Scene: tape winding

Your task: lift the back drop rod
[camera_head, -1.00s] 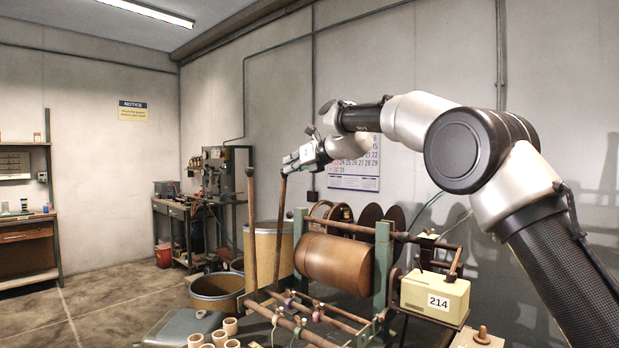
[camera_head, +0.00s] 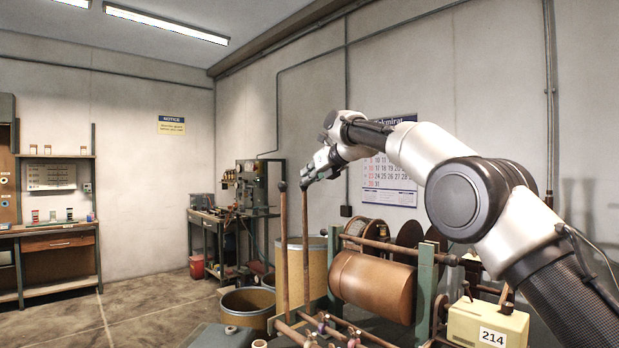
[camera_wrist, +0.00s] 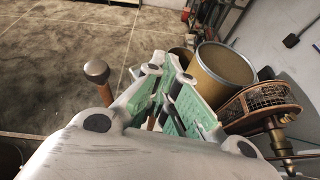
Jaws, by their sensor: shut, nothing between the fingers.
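Two brown drop rods stand up at the left end of the winding machine. The left rod (camera_head: 284,240) has a dark round knob and is clear of my gripper. The right rod (camera_head: 305,245) stands nearly upright, its top at the tips of my gripper (camera_head: 304,182). In the wrist view, a knobbed rod (camera_wrist: 97,72) stands left of my gripper (camera_wrist: 167,88), apart from it. My gripper's green-padded fingers are close together with nothing held; a little brown shows past them. I cannot tell for sure which rod is the back one.
A copper-brown drum (camera_head: 372,287) sits in the green frame (camera_head: 425,290) right of the rods. A yellow box marked 214 (camera_head: 487,325) is at the lower right. Fibre barrels (camera_head: 250,309) stand behind. Open floor lies to the left.

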